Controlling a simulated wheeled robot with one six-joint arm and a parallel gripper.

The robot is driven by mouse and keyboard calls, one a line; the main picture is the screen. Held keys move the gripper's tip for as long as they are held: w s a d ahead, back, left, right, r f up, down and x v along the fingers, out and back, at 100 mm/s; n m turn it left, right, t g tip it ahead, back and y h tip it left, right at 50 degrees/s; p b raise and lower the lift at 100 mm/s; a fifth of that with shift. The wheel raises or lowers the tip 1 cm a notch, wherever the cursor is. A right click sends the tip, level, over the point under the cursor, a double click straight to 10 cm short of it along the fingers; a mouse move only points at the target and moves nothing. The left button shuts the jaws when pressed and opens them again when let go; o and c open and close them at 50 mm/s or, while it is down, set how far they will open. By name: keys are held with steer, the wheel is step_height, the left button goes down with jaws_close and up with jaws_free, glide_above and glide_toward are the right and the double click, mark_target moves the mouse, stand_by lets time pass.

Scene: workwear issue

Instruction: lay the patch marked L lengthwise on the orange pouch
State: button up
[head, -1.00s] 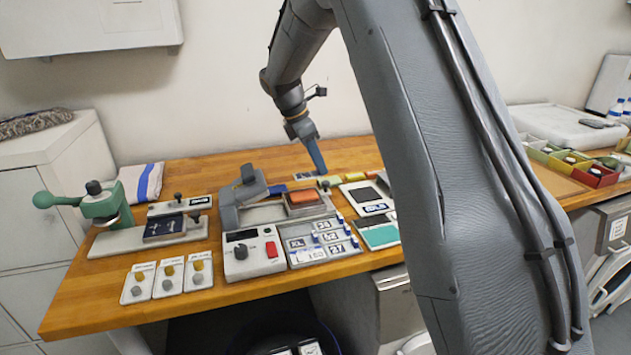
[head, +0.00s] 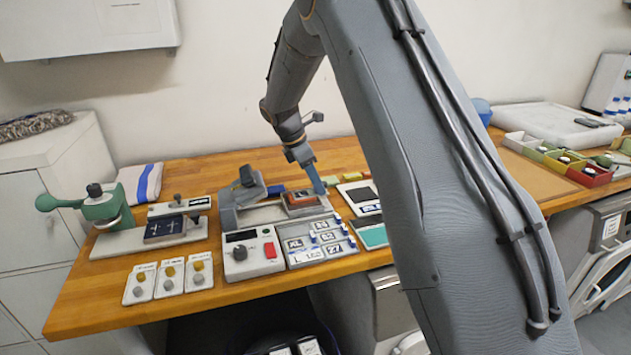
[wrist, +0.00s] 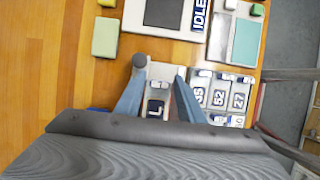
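A dark patch marked L (wrist: 156,108) shows in the wrist view on a pale surface, between the two fingers of my gripper (wrist: 159,78). The fingers are apart, one on each side of it, and I see no contact. In the head view my gripper (head: 319,190) points down just behind and right of the orange pouch (head: 300,198). The pouch lies flat on the bed of the press in the middle of the table. I cannot make out the pouch in the wrist view; my gripper body covers the lower part of that picture.
A tray of marked patches (head: 322,240) stands in front of the press, beside a control box with a red switch (head: 252,254). A device reading IDLE (wrist: 200,14) and a teal pad (wrist: 245,42) lie nearby. A round-topped knob (wrist: 138,61) stands close to the left finger.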

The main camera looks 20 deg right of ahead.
mark_target(301, 194)
steer(key=shift+o, duration=0.2)
steer(key=shift+r, duration=0.1)
steer(key=b+v, duration=0.4)
steer(key=v, duration=0.8)
steer(key=s+f+m+y, duration=0.1)
steer(key=s+f+m, duration=0.3)
steer(key=s, duration=0.6)
steer(key=s+a+f+m+y, duration=0.1)
steer(key=s+f+m+y, duration=0.1)
steer(key=s+f+m, duration=0.3)
steer(key=s+f+m+t+y, duration=0.1)
steer(key=s+f+m, duration=0.3)
steer(key=s+m, duration=0.5)
steer(key=s, duration=0.8)
steer(key=shift+a+f, duration=0.15)
steer(key=shift+f, duration=0.1)
